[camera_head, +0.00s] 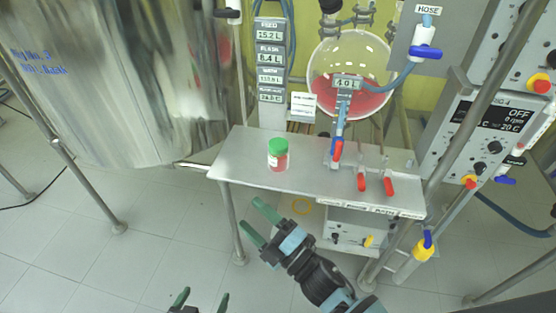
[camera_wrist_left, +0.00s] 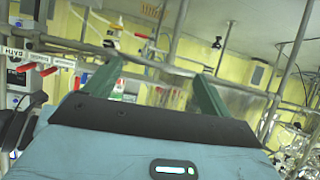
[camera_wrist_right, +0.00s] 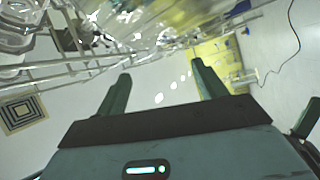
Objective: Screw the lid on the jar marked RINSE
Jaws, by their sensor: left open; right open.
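A small jar (camera_head: 278,160) with red contents stands upright on the grey metal shelf (camera_head: 240,165), near its left end. A green lid (camera_head: 278,145) sits on top of the jar; how tightly it is on cannot be told. The jar's label is too small to read. My right gripper (camera_head: 258,221) is open and empty, in front of and below the shelf, apart from the jar. My left gripper (camera_head: 202,298) is open at the bottom edge, further from the jar, with only its fingertips showing. Both grippers' spread fingers show in the left wrist view (camera_wrist_left: 158,78) and right wrist view (camera_wrist_right: 160,72).
A round glass vessel (camera_head: 350,62) with red liquid hangs behind the shelf. Red-handled valves (camera_head: 362,182) stand at the shelf's right. A large shiny vessel (camera_head: 140,85) fills the left. A control box (camera_head: 490,135) and steel posts stand at right. The shelf beside the jar is clear.

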